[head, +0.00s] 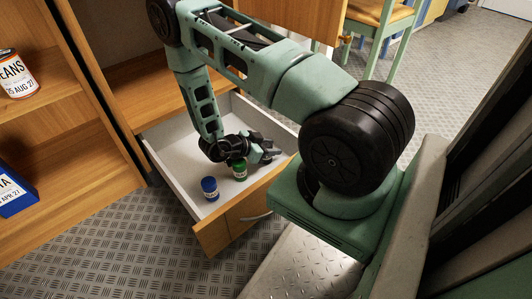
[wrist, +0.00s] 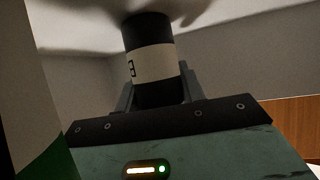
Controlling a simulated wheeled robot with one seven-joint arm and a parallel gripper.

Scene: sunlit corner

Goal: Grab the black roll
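The black roll (wrist: 148,32) shows in the wrist view as a black cylinder with a pale label band. It sits between the two fingers of my gripper (wrist: 158,88), which lie close against both its sides; I see no clear gap. Its far end is by a pale surface under a dark shadow. In the head view my gripper (head: 262,153) is low inside the open drawer (head: 178,178), just right of a green container (head: 239,170). I cannot clearly pick out the roll there among the dark gripper parts.
A blue container (head: 209,188) stands in the drawer, left of the green one. At the left edge of the wrist view is a large pale and green object (wrist: 35,120). The drawer walls surround my gripper. Shelves (head: 75,140) with a can stand to the left.

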